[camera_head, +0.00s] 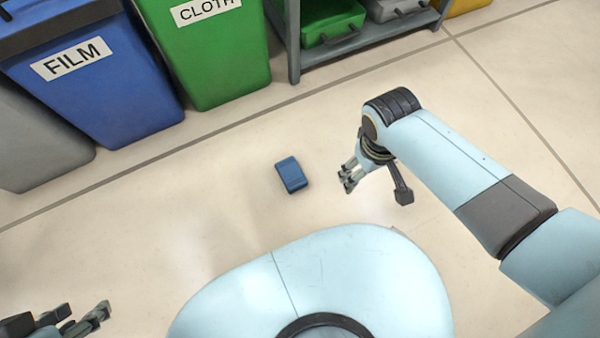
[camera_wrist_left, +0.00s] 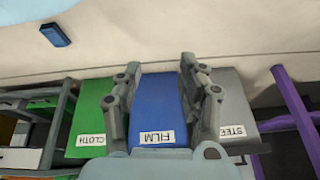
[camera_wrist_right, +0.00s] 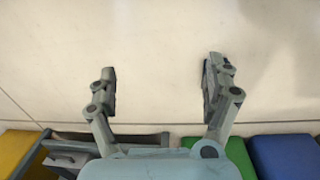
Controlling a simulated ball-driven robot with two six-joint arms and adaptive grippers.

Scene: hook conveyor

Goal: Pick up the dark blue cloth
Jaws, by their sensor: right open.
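The dark blue cloth (camera_head: 291,175) is a small folded block lying flat on the pale floor, near the middle of the head view. It also shows at the upper left of the left wrist view (camera_wrist_left: 55,34). My right gripper (camera_head: 349,176) is a short way to the right of the cloth, apart from it; its fingers are spread and empty in the right wrist view (camera_wrist_right: 160,70). In that view I cannot clearly make out the cloth. My left gripper (camera_head: 84,313) is at the lower left, far from the cloth, with its fingers spread and empty in the left wrist view (camera_wrist_left: 160,75).
A blue FILM bin (camera_head: 100,95), a green CLOTH bin (camera_head: 215,65) and a grey bin (camera_head: 35,145) stand along the back left. A grey shelf (camera_head: 294,50) with a green crate (camera_head: 335,25) stands right of them. The floor around the cloth is clear.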

